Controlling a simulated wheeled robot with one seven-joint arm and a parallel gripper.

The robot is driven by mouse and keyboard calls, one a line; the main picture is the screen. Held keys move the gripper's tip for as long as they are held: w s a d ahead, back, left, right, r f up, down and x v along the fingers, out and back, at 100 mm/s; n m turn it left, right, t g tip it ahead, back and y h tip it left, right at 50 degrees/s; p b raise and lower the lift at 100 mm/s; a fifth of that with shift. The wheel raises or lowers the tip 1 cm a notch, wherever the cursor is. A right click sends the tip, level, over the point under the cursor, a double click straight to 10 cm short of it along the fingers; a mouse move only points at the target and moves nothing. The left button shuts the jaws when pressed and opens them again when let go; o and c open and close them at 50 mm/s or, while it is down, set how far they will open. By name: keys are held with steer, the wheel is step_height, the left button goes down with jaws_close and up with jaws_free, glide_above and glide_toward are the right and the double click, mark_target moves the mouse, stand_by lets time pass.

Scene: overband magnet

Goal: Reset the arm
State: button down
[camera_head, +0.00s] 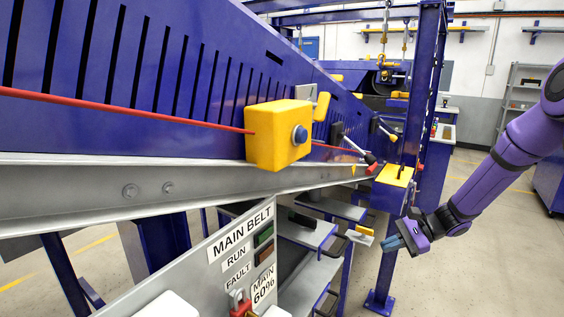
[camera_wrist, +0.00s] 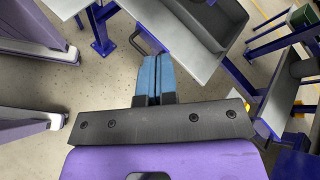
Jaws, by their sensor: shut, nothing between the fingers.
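My gripper (camera_head: 392,243) is at the end of my purple arm, at the right of the head view. It hangs in front of a blue upright post and points to the left. Its two blue fingers also show in the wrist view (camera_wrist: 155,78), side by side and closed together with nothing between them. In the wrist view the fingers point toward a grey table edge and the floor. I see no contact with anything, though the gap to the blue post is hard to judge.
A yellow box with a blue button (camera_head: 277,135) sits on the conveyor side, with a red cord (camera_head: 120,108) running to it. The MAIN BELT panel (camera_head: 238,250) stands below. A blue post (camera_head: 386,270) is close behind my gripper. Floor at the right (camera_head: 490,260) is clear.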

steer(key=s+a+r+n+g+h, duration=0.1)
steer(key=s+r+n+h, duration=0.1)
steer(key=s+r+n, duration=0.3)
steer(key=s+a+r+h, duration=0.1)
steer(key=s+r+h, duration=0.2)
steer(key=r, duration=0.4)
steer(key=s+d+r+n+t+h, duration=0.1)
steer(key=s+r+n+t+h, duration=0.2)
steer(key=s+r, duration=0.5)
steer(key=s+d+r+n+t+h, duration=0.2)
steer(key=s+r+n+h, duration=0.2)
steer(key=s, duration=1.2)
step_height(320, 180, up, 4)
steer(key=shift+f+t, duration=0.1)
steer(key=shift+t, duration=0.3)
